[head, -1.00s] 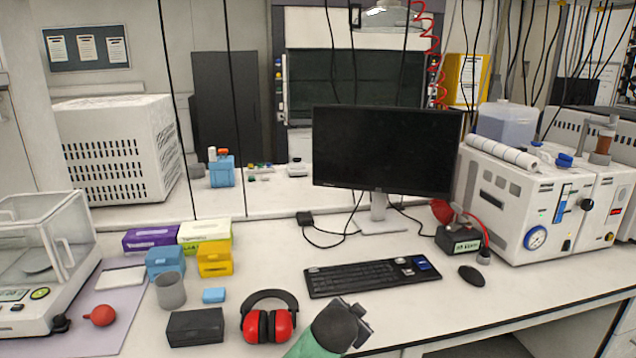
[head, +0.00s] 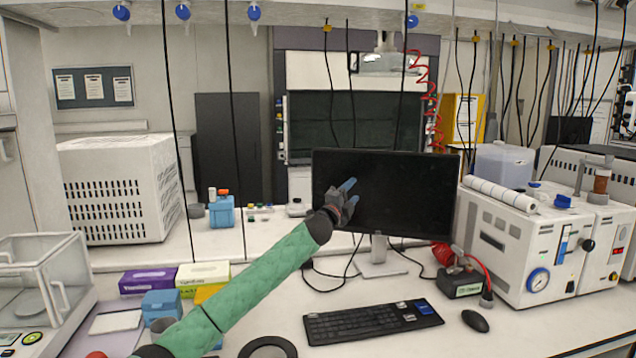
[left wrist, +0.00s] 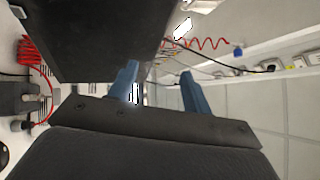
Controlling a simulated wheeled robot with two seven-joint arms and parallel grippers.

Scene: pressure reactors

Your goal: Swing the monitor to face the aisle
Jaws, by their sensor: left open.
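The monitor (head: 415,198) stands on a silver stand (head: 379,258) on the bench, its dark screen towards me. My left gripper (head: 342,187) is raised in front of the left part of the screen, with its blue fingers open and nothing between them. In the left wrist view the open fingers (left wrist: 160,85) point past an edge of the large dark monitor (left wrist: 100,38). One finger overlaps that edge in the picture; I cannot tell whether it touches. My arm hides a small part of the screen. My right gripper is not in view.
A keyboard (head: 372,321) and mouse (head: 475,321) lie in front of the stand. A black box with a red lead (head: 461,282) and a white reactor unit (head: 515,240) stand to the right. Cables lie around the stand, and black cables hang from above.

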